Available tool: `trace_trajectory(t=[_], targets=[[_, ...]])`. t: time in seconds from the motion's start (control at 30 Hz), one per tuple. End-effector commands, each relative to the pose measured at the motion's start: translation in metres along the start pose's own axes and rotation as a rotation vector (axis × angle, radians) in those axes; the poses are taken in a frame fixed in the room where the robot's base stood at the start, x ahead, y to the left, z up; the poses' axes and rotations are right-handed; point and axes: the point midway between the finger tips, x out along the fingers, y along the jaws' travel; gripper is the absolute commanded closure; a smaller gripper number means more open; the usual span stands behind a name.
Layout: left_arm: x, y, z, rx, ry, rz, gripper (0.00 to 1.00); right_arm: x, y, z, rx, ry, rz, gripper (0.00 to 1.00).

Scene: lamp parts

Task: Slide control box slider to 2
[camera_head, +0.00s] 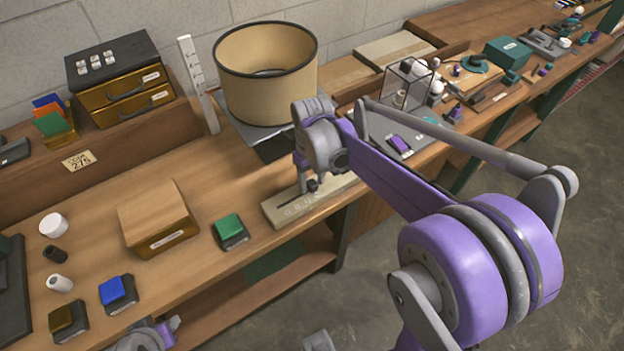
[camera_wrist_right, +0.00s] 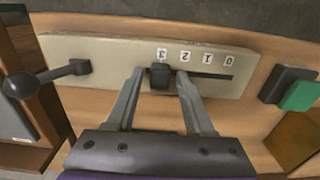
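The control box (camera_wrist_right: 235,65) is a beige bar with a dark slot and the marks 3, 2, 1 and 0 running left to right in the right wrist view. Its black slider knob (camera_wrist_right: 160,76) sits by the 3 mark. My right gripper (camera_wrist_right: 160,73) is open, with one finger on each side of the knob and a visible gap to each. In the head view the control box (camera_head: 285,209) lies at the table's front edge, with my right gripper (camera_head: 311,185) over it. A grey and purple part of my left arm shows at the bottom left; its fingers cannot be made out.
A black lever (camera_wrist_right: 45,78) stands at the left end of the box in the right wrist view. A green button (camera_head: 228,228) is beside the box.

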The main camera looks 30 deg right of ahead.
Motion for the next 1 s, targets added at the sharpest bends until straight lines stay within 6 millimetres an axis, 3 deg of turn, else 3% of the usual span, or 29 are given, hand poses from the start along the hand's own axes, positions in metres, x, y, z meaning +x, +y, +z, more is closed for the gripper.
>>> trace_trajectory(t=[0.03, 0.27, 1.0], targets=[[0.0000, 0.0000, 0.0000, 0.000, 0.000, 0.000, 0.66, -0.0001, 0.0000, 0.0000, 0.000, 0.000, 0.000, 0.58], [0.0000, 0.0000, 0.0000, 0.000, 0.000, 0.000, 0.66, -0.0002, 0.0001, 0.0000, 0.000, 0.000, 0.000, 0.99], [0.0000, 0.0000, 0.0000, 0.000, 0.000, 0.000, 0.66, -0.0004, 0.0001, -0.0001, 0.000, 0.000, 0.000, 1.00]])
